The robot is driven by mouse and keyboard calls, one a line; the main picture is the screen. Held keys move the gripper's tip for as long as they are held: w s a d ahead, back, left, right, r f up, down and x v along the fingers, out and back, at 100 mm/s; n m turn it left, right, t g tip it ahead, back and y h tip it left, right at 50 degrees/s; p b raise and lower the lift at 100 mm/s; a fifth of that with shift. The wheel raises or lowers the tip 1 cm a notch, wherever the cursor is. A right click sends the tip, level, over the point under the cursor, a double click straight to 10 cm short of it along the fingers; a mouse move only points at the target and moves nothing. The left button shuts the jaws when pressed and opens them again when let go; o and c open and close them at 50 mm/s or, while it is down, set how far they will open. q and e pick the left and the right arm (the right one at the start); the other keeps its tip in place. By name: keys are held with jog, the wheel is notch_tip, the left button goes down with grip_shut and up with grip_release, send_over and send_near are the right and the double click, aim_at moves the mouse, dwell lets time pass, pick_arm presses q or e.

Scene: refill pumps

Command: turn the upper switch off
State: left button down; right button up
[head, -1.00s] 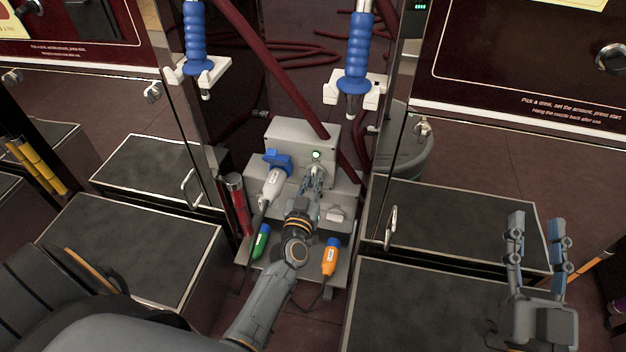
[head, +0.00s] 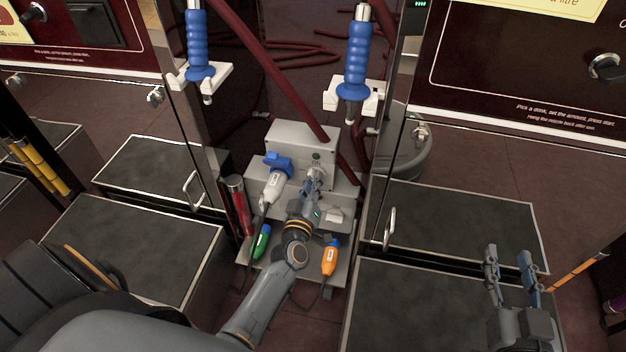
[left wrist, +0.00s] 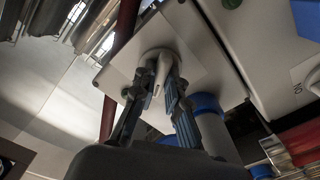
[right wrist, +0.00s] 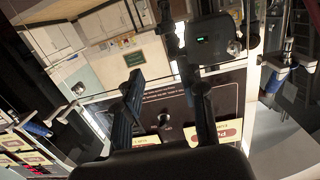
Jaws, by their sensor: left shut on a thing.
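The round green lamp (head: 316,156) above the switch looks dark. A lower switch (head: 337,215) with a pale lever sits below right, beside my left wrist. My right gripper (head: 514,262) is open and empty at the far right, away from the box.
A blue-and-white plug (head: 275,183) sits left of my left gripper. A green plug (head: 261,241) and an orange plug (head: 330,258) lie lower. Two blue nozzles (head: 198,45) (head: 356,65) hang above. A dark red pipe (head: 270,80) crosses diagonally. Open cabinet doors flank both sides.

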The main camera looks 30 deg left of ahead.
pick_arm(q)
jog(key=shift+n, duration=6)
pick_arm(e)
jog(key=shift+w+a+r+t, duration=0.1)
jog(key=shift+r+t, duration=0.2)
jog(key=shift+r, duration=0.25)
jog(key=shift+f, duration=0.1)
pick_arm(q)
jog(key=c, duration=1.4)
grip_release()
jog(key=shift+o, duration=0.2)
pick_arm(e)
jog(key=shift+f, duration=0.25)
pick_arm(q)
jog(key=shift+s, duration=0.1)
